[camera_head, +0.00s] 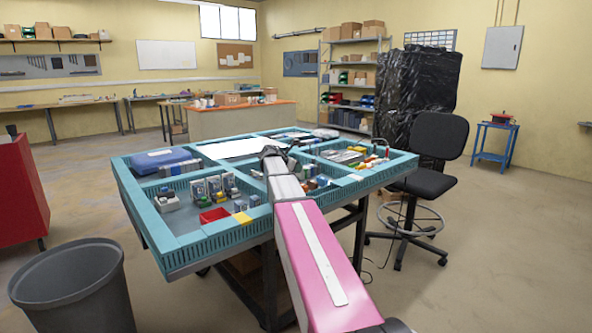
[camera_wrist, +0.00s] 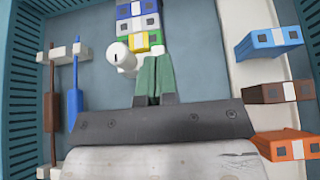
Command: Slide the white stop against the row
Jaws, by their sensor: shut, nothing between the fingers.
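My gripper (camera_wrist: 155,75) is in the wrist view with its two green fingers together and nothing between them. Just ahead of the fingertips is the white stop (camera_wrist: 119,54), a white piece with a round upright knob. It stands at the near end of a row of blocks (camera_wrist: 138,22) in blue, white, yellow and green. The stop seems close to the green block, but I cannot tell whether they touch. The fingers partly hide the stop's right side. In the head view my gripper (camera_head: 272,152) is small and dark over the table, and the stop cannot be made out.
Left in the wrist view, a blue screwdriver-like tool (camera_wrist: 76,98) and a brown one (camera_wrist: 51,102) lie in white holders. On the right are blue (camera_wrist: 268,43), brown (camera_wrist: 280,91) and orange (camera_wrist: 287,144) boxes. The teal compartment wall (camera_wrist: 16,75) bounds the left side.

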